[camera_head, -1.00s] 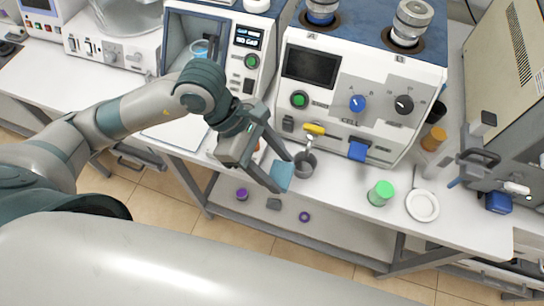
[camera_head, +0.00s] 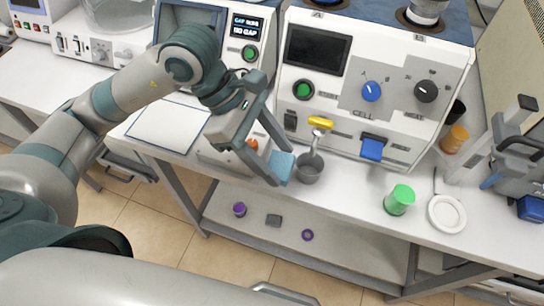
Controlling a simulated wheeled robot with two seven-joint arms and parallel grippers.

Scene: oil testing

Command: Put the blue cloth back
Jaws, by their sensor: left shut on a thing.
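The blue cloth (camera_head: 282,167) is a small light-blue piece at the fingertips of my left gripper (camera_head: 276,168). The gripper is shut on it and holds it at the front edge of the white table, just left of a grey cup (camera_head: 309,168). Part of the cloth is hidden by the fingers. I cannot tell whether the cloth touches the table or the cup. My right gripper is not in view.
A machine with blue and black knobs (camera_head: 371,91) stands behind the cup. A white sheet (camera_head: 168,127) lies at left. Small purple items (camera_head: 239,209) lie on the lower shelf.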

